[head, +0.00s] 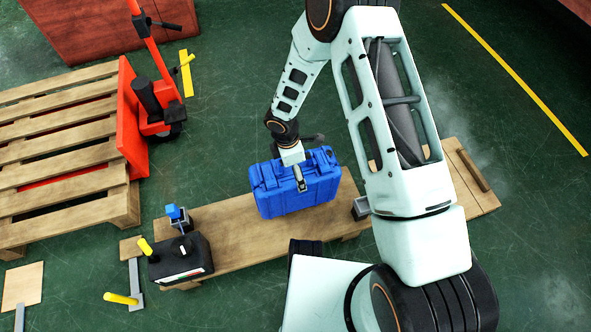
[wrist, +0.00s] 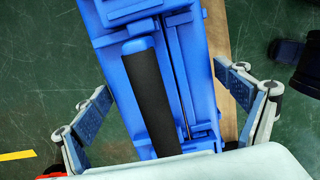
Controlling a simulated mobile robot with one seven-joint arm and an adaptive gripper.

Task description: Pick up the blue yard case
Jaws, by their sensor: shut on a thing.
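The blue yard case (head: 300,190) stands upright on a low wooden bench (head: 225,222) in the head view. In the wrist view the case (wrist: 205,60) fills the middle, with its black-gripped handle (wrist: 150,95) running lengthwise between my fingers. In the wrist view my gripper (wrist: 170,118) shows one finger on each side of the case. Whether the case's underside touches the bench is hidden.
A black box with a yellow knob (head: 180,258) and a blue-topped item (head: 178,217) sit at the bench's left end. A wooden pallet (head: 60,150) and an orange pallet jack (head: 150,100) stand left. Green floor behind the bench is mostly clear.

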